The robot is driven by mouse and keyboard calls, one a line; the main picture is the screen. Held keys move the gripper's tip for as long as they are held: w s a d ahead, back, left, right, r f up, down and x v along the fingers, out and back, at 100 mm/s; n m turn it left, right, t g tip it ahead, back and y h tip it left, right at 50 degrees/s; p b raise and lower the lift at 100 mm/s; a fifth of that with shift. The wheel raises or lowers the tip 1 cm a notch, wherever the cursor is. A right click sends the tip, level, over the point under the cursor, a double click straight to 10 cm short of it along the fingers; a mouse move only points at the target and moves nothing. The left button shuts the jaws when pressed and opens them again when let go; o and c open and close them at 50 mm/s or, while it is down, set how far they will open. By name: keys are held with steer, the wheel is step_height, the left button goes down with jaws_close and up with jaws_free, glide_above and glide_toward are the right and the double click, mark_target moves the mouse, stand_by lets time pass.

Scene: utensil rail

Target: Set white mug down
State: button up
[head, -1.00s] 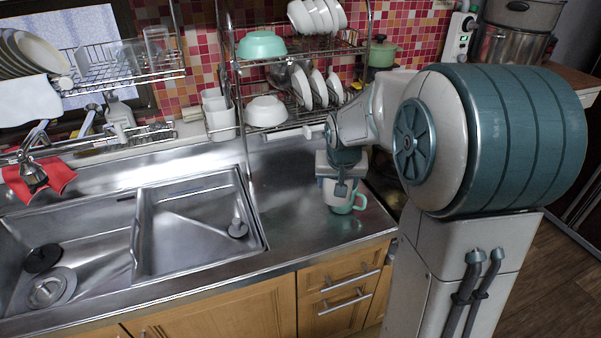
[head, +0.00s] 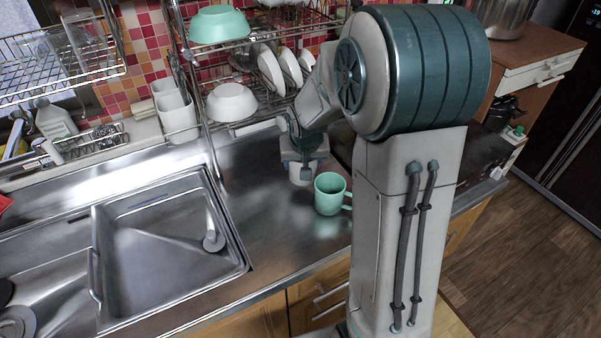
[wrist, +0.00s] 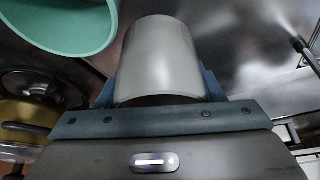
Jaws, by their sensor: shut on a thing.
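The white mug (head: 301,177) is held upright in my gripper (head: 303,172), low over the metal counter, just left of and behind the mint-green mug (head: 329,195). I cannot tell whether its base touches the counter. In the wrist view the white mug (wrist: 163,58) fills the space between the two blue fingers of my gripper (wrist: 160,88), which are shut on its sides. The mint-green mug (wrist: 62,22) stands apart from it at the upper left there. In the head view my gripper hides the white mug's upper part.
The sink (head: 165,250) lies to the left. A dish rack (head: 265,108) with a white bowl (head: 231,102), plates and a mint bowl (head: 219,24) stands behind. The counter (head: 265,225) between sink and mugs is clear.

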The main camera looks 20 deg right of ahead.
steer(key=shift+f, duration=1.95)
steer(key=shift+f, duration=0.15)
steer(key=o, duration=1.1)
